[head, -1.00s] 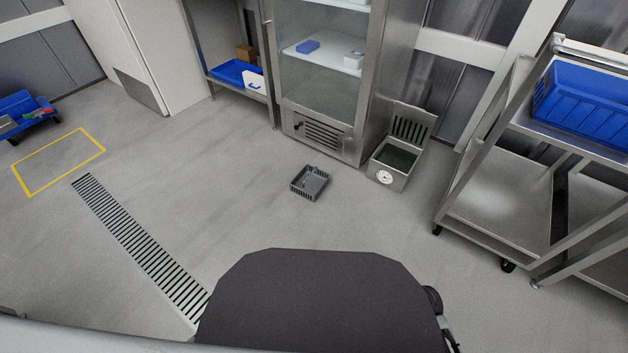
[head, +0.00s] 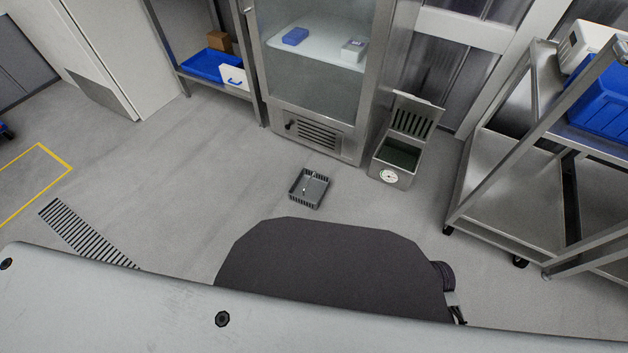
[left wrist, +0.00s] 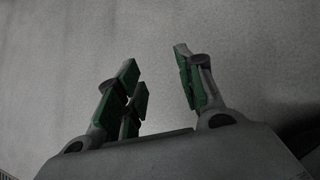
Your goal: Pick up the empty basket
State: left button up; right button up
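A small dark grey basket (head: 309,188) stands on the floor near the middle of the head view, in front of the steel cabinet. It has slotted walls, and its inside looks mostly empty, though a small pale mark shows in it that I cannot make out. My left gripper (left wrist: 158,78) shows in the left wrist view with its green-padded fingers spread apart and nothing between them, over plain grey floor. The basket is not in that view. Neither gripper shows in the head view, and my right gripper is not seen at all.
A glass-door steel cabinet (head: 318,95) stands behind the basket. An open steel bin (head: 397,165) with a dial is to its right. A steel rack (head: 505,185) with a blue crate (head: 603,100) stands at far right. A floor drain (head: 85,235) is at left. Floor left of the basket is clear.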

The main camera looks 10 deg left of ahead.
aim_at(309, 190)
jog(key=i+j+z, duration=0.3)
jog(key=j, duration=0.3)
jog(key=i+j+z, duration=0.15)
jog(key=i+j, duration=0.15)
jog(key=i+j+z, duration=0.15)
jog(key=j, duration=0.25)
